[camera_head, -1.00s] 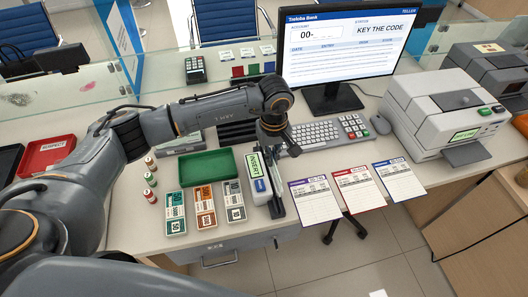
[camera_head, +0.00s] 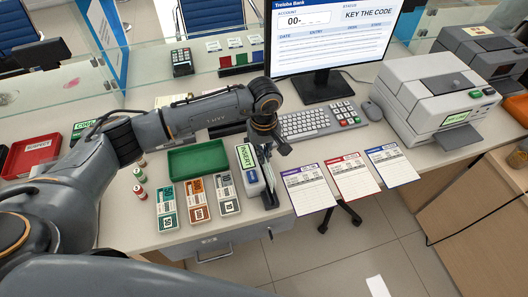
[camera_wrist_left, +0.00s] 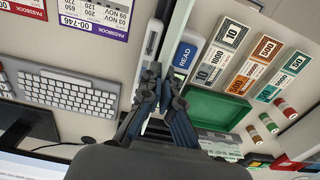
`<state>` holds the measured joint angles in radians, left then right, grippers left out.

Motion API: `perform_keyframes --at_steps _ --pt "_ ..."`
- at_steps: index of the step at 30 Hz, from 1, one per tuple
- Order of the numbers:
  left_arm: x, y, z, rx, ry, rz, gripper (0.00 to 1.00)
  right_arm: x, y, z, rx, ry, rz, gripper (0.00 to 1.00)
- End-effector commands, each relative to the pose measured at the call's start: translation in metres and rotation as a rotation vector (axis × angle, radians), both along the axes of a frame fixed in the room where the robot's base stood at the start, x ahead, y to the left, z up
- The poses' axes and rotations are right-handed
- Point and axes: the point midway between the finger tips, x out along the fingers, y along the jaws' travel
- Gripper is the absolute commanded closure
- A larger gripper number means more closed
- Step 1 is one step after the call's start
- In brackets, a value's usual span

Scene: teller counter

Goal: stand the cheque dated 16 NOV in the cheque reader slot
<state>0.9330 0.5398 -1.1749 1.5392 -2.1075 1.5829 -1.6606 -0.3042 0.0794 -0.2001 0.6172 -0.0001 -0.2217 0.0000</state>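The cheque reader (camera_head: 251,178) is a white upright unit with a green INSERT display, on the counter right of the banknote stacks. It also shows in the wrist view (camera_wrist_left: 184,54) with a blue READ label. A narrow dark slot runs along its right side in the head view. My left gripper (camera_head: 267,150) points down at the slot's far end. In the wrist view its fingers (camera_wrist_left: 160,76) are nearly together, closed on something thin seen edge-on, which looks like the cheque. Its face and date cannot be read. My right gripper is not in view.
A green tray (camera_head: 197,160) and banknote stacks (camera_head: 197,200) stand left of the reader. Three passbooks (camera_head: 349,178) lie right of it at the counter edge. A keyboard (camera_head: 305,124), monitor (camera_head: 335,45) and printer (camera_head: 432,97) stand behind. A red SUSPECT tray (camera_head: 30,155) is far left.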

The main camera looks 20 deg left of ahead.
Motion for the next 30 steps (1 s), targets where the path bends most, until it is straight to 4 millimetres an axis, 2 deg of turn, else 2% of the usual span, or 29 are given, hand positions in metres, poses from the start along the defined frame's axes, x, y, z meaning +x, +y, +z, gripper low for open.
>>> perform_keyframes --at_steps 6,30 --pt "0.000 0.000 -0.013 -0.001 -0.001 -0.001 1.00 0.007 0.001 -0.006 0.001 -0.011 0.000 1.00" --pt "0.000 0.000 -0.051 0.000 -0.001 0.000 1.00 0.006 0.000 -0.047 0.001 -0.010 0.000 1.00"
